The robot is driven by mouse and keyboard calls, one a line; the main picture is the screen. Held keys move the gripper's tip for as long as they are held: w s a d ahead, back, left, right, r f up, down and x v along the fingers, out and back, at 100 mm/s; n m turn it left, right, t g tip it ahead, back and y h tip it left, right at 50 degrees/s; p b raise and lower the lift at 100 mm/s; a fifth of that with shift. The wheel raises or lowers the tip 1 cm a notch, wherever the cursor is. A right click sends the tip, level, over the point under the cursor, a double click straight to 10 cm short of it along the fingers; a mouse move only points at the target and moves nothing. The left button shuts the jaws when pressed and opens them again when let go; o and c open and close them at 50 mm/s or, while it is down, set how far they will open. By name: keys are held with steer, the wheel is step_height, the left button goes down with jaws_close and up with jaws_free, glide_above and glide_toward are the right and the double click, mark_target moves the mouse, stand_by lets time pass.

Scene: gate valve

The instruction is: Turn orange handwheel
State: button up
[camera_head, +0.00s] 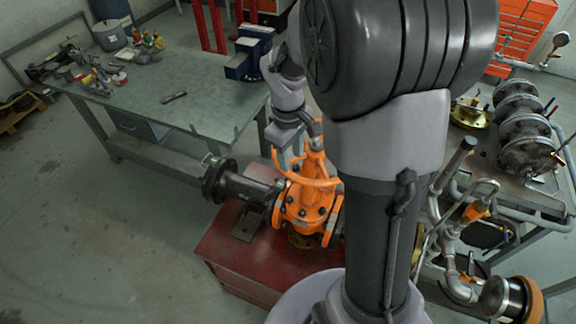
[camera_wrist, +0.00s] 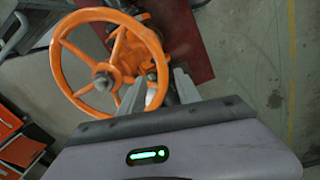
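The orange handwheel (camera_wrist: 72,88) fills the left and middle of the wrist view, with its spokes and central hub nut showing. In the head view the handwheel (camera_head: 318,182) sits on top of the orange gate valve (camera_head: 306,206), partly hidden by my arm. My gripper (camera_wrist: 158,80) is open, with its two fingers apart. In the wrist view the wheel's lower right rim shows between the fingers; I cannot tell whether either finger touches it. In the head view my gripper (camera_head: 287,158) is at the wheel's left side.
The valve joins a dark flanged pipe (camera_head: 242,188) on a red stand (camera_head: 232,252). A green-topped workbench (camera_head: 190,95) with tools stands at the left. A cart with pipes and flanges (camera_head: 525,140) stands at the right. Open floor lies at the lower left.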

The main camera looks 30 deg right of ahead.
mark_target(291, 172)
step_height(291, 172, down, 6)
steer(key=shift+w+d+f+b, duration=0.1)
steer(key=shift+w+d+b, duration=0.05)
steer(key=shift+b, duration=0.15)
jaws_close()
stand_by(1.3)
